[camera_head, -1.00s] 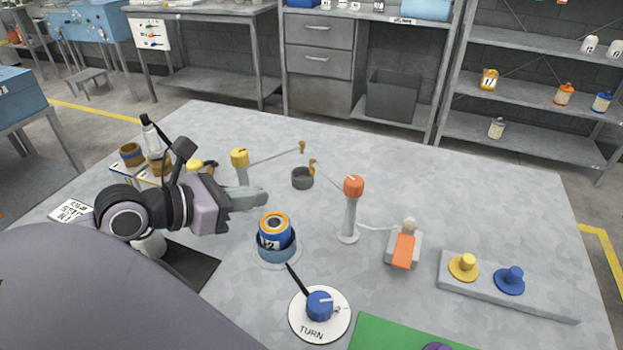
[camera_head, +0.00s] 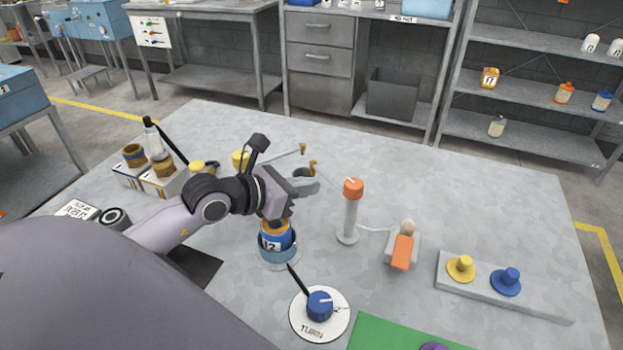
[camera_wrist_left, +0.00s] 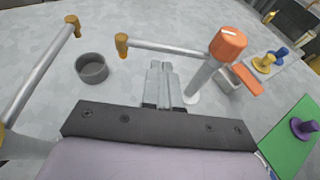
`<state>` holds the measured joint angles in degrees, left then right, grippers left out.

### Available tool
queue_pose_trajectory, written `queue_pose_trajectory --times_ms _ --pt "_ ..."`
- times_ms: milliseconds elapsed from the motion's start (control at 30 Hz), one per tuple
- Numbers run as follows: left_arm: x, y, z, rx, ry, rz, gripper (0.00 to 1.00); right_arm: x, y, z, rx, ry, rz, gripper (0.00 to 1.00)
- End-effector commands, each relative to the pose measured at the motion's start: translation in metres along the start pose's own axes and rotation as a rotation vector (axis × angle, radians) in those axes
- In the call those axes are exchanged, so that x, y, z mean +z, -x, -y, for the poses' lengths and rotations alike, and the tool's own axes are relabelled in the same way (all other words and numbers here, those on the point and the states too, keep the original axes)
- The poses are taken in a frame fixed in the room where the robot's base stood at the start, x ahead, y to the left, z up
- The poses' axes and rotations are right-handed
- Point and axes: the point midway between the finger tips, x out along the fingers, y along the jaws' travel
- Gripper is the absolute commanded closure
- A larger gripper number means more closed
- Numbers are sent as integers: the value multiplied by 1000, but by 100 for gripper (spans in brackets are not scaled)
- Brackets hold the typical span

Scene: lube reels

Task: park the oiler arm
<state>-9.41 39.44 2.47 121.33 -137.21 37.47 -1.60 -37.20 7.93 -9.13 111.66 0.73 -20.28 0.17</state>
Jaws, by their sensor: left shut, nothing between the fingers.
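Two swing arms on posts stand on the table; I cannot tell which one is the oiler arm. The orange-capped post (camera_head: 352,210) has a thin arm reaching left to a brown tip (camera_wrist_left: 122,45). The yellow-capped post (camera_head: 240,160) has another arm (camera_wrist_left: 42,88) ending in a brown tip (camera_head: 303,149). A small grey cup (camera_wrist_left: 92,69) sits between the two arms in the wrist view. My left gripper (camera_head: 312,182) is shut and empty, just left of the orange-capped post. In the wrist view its fingers (camera_wrist_left: 160,70) point at the orange-capped arm, apparently apart from it. My right gripper is not seen.
Below my left gripper, a blue can (camera_head: 275,238) stands in a round holder. A blue TURN knob (camera_head: 320,305) is in front. An orange paddle on a grey block (camera_head: 403,250) and a bar with yellow and blue knobs (camera_head: 480,285) lie to the right. The back right tabletop is clear.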

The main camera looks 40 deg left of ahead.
Motion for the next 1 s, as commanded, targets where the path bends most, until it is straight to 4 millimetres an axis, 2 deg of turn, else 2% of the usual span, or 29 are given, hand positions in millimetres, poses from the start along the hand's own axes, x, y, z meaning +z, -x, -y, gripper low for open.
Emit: queue_pose_trajectory --times_ms 200,667,1000 --pt "7 -11 0 1 1 0 100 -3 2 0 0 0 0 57" --pt "7 -13 0 -1 0 -2 100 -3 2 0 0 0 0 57" --pt "7 -23 -4 -94 -42 -2 100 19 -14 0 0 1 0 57"
